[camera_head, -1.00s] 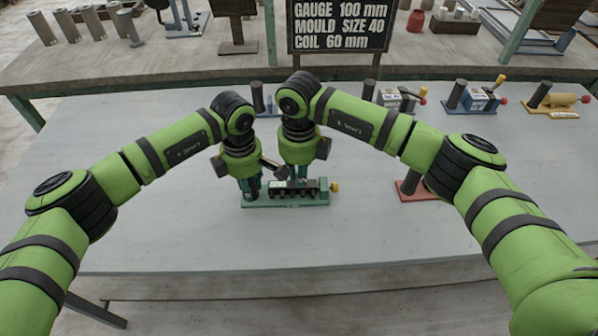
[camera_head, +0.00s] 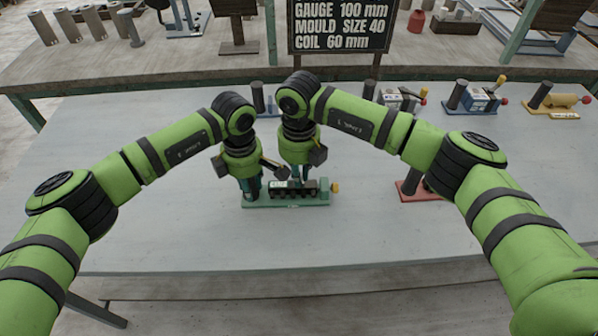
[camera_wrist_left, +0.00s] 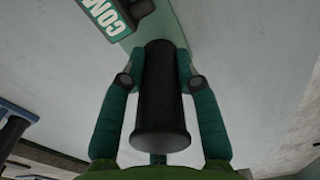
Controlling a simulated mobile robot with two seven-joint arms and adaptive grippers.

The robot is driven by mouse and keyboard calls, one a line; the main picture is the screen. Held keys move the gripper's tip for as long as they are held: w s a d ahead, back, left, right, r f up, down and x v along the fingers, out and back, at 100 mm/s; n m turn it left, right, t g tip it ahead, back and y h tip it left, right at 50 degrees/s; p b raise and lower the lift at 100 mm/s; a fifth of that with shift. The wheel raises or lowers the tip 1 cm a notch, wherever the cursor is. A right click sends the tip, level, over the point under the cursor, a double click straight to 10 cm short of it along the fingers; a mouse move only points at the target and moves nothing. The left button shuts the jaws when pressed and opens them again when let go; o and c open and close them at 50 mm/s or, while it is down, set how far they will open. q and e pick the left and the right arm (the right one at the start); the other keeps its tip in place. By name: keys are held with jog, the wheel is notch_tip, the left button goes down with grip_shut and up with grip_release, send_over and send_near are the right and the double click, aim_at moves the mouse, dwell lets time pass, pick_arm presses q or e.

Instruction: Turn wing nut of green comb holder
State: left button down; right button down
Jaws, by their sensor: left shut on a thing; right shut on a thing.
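The green comb holder (camera_head: 286,204) lies on the grey table, a green plate carrying a dark block with a row of dark parts. My left gripper (camera_head: 250,191) is shut on the dark upright post at the plate's left end. In the left wrist view this post (camera_wrist_left: 160,95) stands between the two teal fingers (camera_wrist_left: 158,80). My right gripper (camera_head: 297,178) points down at the top of the block, shut on the wing nut there. The wing nut itself is hidden by the fingers and too small to make out.
A red-based holder (camera_head: 417,191) stands to the right. Blue (camera_head: 471,98) and yellow (camera_head: 556,101) holders stand at the back right. The table's front is clear.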

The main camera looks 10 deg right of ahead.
jog(key=c, duration=1.2)
grip_release()
notch_tip(320, 180, up, 12)
jog(key=shift+r, duration=0.1)
pick_arm(q)
jog(key=c, duration=0.8)
grip_release()
jog(key=shift+c, duration=0.2)
